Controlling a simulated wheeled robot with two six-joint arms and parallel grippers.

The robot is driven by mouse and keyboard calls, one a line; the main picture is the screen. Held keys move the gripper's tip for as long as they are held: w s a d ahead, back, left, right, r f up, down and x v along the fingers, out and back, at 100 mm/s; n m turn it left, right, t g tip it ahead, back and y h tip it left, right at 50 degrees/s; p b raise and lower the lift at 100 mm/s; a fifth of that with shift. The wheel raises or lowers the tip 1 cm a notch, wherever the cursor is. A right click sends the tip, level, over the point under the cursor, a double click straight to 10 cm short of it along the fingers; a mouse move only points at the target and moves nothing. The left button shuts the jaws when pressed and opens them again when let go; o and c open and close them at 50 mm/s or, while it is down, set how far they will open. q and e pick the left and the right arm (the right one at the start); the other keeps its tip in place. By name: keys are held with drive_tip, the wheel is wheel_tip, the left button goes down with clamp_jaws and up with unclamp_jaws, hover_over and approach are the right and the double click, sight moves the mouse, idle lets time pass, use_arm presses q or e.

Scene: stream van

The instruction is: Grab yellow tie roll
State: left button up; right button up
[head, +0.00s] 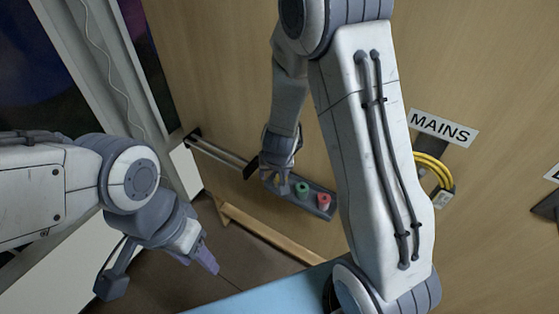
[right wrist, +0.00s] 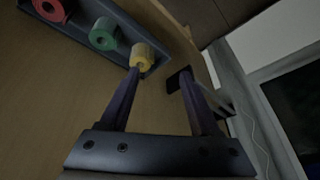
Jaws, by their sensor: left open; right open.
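The yellow tie roll (right wrist: 143,57) sits at the end of a dark tray in the right wrist view, beside a green roll (right wrist: 103,34) and a red roll (right wrist: 50,8). My right gripper (right wrist: 160,75) is open and empty. Its left fingertip overlaps the lower edge of the yellow roll in the picture; I cannot tell whether they touch. In the head view, my right gripper (head: 275,182) is at the tray's left end and hides the yellow roll. My left gripper (head: 203,258) is at lower left, away from the tray, with nothing visible in it.
The dark tray (head: 325,188) is against the wooden wall, with the green roll (head: 302,188) and red roll (head: 323,201) in it. A metal rail (head: 215,152) is left of it. A wooden bar (head: 262,230) and blue surface (head: 270,297) lie below. Yellow cable (head: 435,167) hangs right.

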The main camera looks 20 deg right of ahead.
drive_tip(key=shift+m+h, duration=0.4)
drive_tip(key=shift+h, duration=0.1)
drive_tip(key=d+f, duration=0.1)
drive_tip(key=w+d+f+b, duration=0.1)
drive_tip(key=w+d+f, duration=0.1)
drive_tip(key=f, duration=0.1)
drive_tip(key=shift+d+f, duration=0.1)
drive_tip(key=shift+d, duration=0.2)
drive_tip(key=shift+x, duration=3)
drive_tip(key=shift+w, duration=0.15)
clamp_jaws()
use_arm(q)
drive_tip(key=shift+r, duration=0.2)
drive_tip(key=shift+f, duration=0.15)
use_arm(e)
drive_tip(key=shift+a, duration=0.1)
